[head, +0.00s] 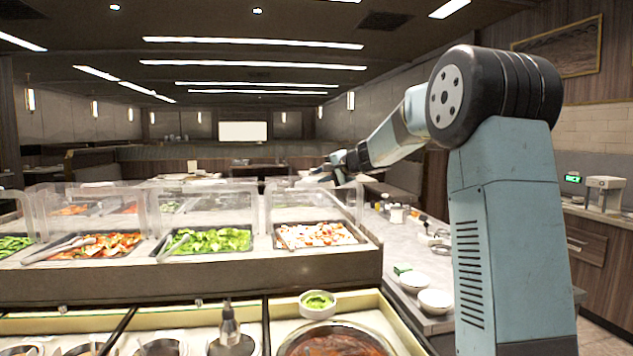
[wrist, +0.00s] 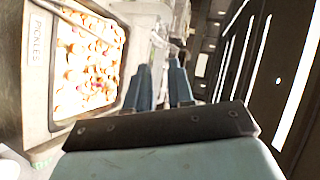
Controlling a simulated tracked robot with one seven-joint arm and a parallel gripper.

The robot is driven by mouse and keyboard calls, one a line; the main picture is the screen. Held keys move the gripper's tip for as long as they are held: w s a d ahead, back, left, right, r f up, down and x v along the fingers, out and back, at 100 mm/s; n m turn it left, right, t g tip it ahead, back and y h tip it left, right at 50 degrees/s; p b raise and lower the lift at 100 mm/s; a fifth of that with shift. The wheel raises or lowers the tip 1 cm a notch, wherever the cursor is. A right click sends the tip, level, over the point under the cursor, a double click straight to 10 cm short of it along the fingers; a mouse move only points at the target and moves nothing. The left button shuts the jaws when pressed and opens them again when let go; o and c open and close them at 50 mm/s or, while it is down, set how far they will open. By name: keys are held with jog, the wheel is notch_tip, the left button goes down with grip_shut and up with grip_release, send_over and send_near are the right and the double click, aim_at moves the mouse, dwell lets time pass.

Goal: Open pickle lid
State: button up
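The pickle tray (wrist: 90,65) fills the left of the wrist view, with a PICKLES label (wrist: 38,42) on its rim and pale, pinkish chunks inside. In the head view, the tray with similar pale chunks (head: 316,235) is rightmost in the front row. A clear lid (head: 312,204) stands raised at the back of that tray. My gripper (wrist: 160,72) is open, with a gap between its two fingers and nothing seen between them. In the head view my gripper (head: 328,171) is small, above and behind the raised lid; whether it touches the lid cannot be told.
Trays of green leaves (head: 208,241) and red mixed salad (head: 98,245) stand to the left, with similar clear covers. A small bowl of green sauce (head: 318,302) sits in front. White bowls (head: 435,301) stand on the right-hand counter. The air above the trays is free.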

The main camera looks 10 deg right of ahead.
aim_at(317, 179)
jog(key=w+d+f+m+t+h, duration=0.1)
jog(key=w+d+f+m, duration=0.1)
jog(key=w+d, duration=0.3)
jog(key=w+d+f+m+t, duration=0.1)
jog(key=w+d+m+t, duration=0.15)
jog(key=w, duration=0.45)
jog(key=shift+m+g, duration=0.25)
jog(key=shift+g, duration=0.1)
jog(key=x, duration=1.3)
jog(key=shift+w+d+f, duration=0.2)
jog(key=shift+w+d, duration=0.1)
jog(key=shift+w, duration=0.1)
jog(key=shift+c, duration=0.2)
grip_shut()
